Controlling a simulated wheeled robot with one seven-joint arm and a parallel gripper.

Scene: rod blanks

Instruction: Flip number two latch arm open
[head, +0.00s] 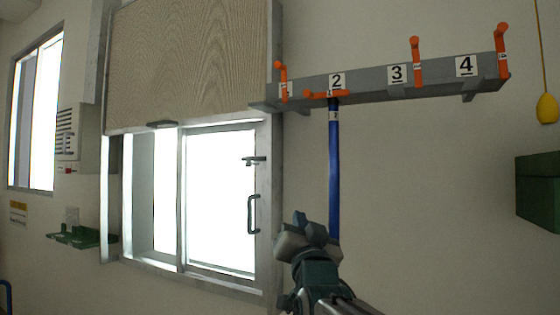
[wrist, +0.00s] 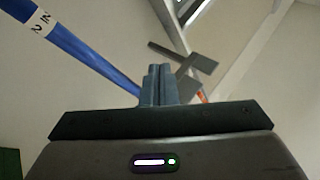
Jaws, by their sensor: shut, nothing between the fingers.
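The grey wall rack (head: 370,88) carries number plates and orange latch arms. The number two latch arm (head: 326,94) lies flat, sideways under the 2 plate (head: 337,81), across the top of a blue rod (head: 334,165). The rod hangs straight down from that slot. My gripper (head: 307,225) is well below the rack, near the rod's lower part, and apart from the latch arm. The wrist view shows the fingers (wrist: 158,80) together and empty. The blue rod (wrist: 85,55) with a white marked band passes at upper left there, partly hidden behind my gripper.
Other latch arms (head: 416,60) stand upright. A window (head: 220,200) with a dark handle and a wood-grain shutter (head: 190,60) are left of the rod. A yellow pendant (head: 547,108) and green box (head: 538,190) are at right. The wall below the rack's right part is clear.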

